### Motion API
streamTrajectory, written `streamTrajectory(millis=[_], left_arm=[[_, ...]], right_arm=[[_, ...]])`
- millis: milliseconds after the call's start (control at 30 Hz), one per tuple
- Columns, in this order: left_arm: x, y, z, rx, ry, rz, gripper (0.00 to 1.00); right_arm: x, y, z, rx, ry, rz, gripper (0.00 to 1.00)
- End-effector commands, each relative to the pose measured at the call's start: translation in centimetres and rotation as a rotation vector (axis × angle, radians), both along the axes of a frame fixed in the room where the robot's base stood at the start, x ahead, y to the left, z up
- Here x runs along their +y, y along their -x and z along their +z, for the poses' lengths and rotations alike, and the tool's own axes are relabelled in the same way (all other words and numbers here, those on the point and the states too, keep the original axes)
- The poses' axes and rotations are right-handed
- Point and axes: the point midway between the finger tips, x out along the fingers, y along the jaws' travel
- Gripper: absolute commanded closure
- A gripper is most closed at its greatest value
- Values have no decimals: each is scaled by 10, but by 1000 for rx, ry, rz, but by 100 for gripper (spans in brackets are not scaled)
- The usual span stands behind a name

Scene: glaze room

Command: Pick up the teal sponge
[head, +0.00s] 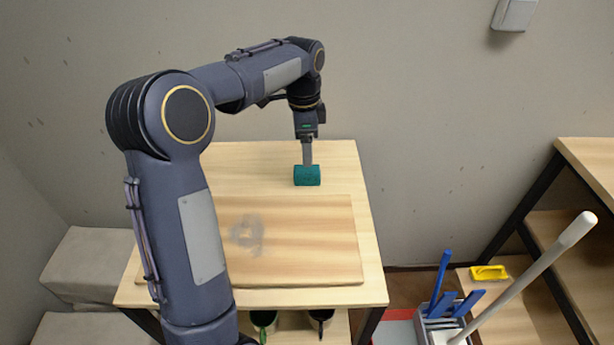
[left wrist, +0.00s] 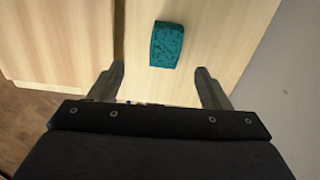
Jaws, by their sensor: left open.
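The teal sponge (head: 307,176) lies on the wooden table (head: 375,270), behind the raised board, in the head view. In the left wrist view the sponge (left wrist: 167,44) sits on the pale wood, beyond the fingertips and between their lines, slightly right of centre. My left gripper (head: 307,160) points down at the sponge from above in the head view. In the left wrist view its two fingers (left wrist: 158,80) are spread apart with nothing between them. In the head view the finger overlaps the sponge's upper edge; whether they touch cannot be told. My right gripper is not in view.
A wooden board (head: 300,235) with a grey smudge covers the table's front part. A caddy (head: 445,325) with blue-handled tools and a long pale handle stands at the lower right. A yellow object (head: 489,272) lies on a low shelf. The wall is close behind the table.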

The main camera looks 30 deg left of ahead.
Motion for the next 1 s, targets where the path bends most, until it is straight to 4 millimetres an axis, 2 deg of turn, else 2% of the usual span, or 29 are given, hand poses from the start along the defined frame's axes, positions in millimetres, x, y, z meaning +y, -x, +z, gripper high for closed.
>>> streamTrajectory(millis=[33,167,700,1000], left_arm=[[1,-8,-6,13,-9,-25,29],[4,-15,-16,28,-22,-62,29],[3,-11,-84,29,-22,-62,29],[3,-11,-89,26,-21,-62,29]], right_arm=[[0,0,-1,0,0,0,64],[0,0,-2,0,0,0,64],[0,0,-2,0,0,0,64],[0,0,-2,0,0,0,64]])
